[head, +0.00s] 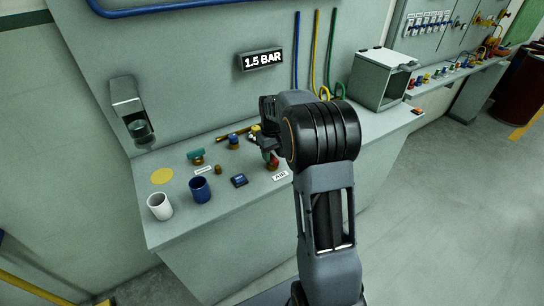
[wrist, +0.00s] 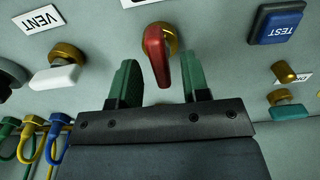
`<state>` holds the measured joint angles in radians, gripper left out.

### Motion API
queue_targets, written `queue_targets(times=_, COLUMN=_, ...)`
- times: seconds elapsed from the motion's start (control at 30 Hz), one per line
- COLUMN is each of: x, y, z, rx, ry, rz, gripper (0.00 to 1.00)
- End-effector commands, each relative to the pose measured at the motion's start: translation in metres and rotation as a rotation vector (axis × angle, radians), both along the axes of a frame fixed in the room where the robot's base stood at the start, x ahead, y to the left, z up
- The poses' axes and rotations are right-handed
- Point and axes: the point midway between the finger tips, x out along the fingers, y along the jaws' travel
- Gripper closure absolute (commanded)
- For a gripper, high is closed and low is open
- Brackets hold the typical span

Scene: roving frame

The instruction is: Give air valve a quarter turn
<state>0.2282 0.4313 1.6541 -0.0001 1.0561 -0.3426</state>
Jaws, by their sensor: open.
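The air valve has a red lever on a brass body; the red lever (wrist: 158,55) shows at the top middle of the wrist view, pointing down the picture. In the head view the red lever (head: 272,160) is partly hidden by my arm, behind the AIR label (head: 280,175). My gripper (wrist: 161,82) is open, with one green-padded finger on each side of the lever's lower end. Gaps show on both sides, and I see no contact. In the head view my gripper (head: 262,128) is over the bench, partly hidden by my wrist.
A white-handled valve (wrist: 54,77) by the VENT label (wrist: 38,19) is left in the wrist view; a blue TEST button (wrist: 276,22) and teal-handled valve (wrist: 292,112) are right. A blue cup (head: 200,190) and white cup (head: 160,207) stand at the bench front. A sign (head: 262,59) reads 1.5 BAR.

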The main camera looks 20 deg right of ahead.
Motion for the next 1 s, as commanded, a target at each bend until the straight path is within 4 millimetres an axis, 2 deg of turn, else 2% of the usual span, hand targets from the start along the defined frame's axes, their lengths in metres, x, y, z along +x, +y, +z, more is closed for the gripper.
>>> queue_targets(times=0.2, x=-0.0002, y=0.0000, z=-0.0127, rx=0.000, ry=0.000, rz=0.000, gripper=0.57)
queue_targets(times=0.53, x=-0.0002, y=0.0000, z=-0.0142, rx=0.000, ry=0.000, rz=0.000, gripper=0.58)
queue_targets(times=0.9, x=-0.0002, y=0.0000, z=-0.0140, rx=0.000, ry=0.000, rz=0.000, gripper=0.94)
queue_targets(times=1.0, x=-0.0002, y=0.0000, z=-0.0140, rx=0.000, ry=0.000, rz=0.000, gripper=1.00)
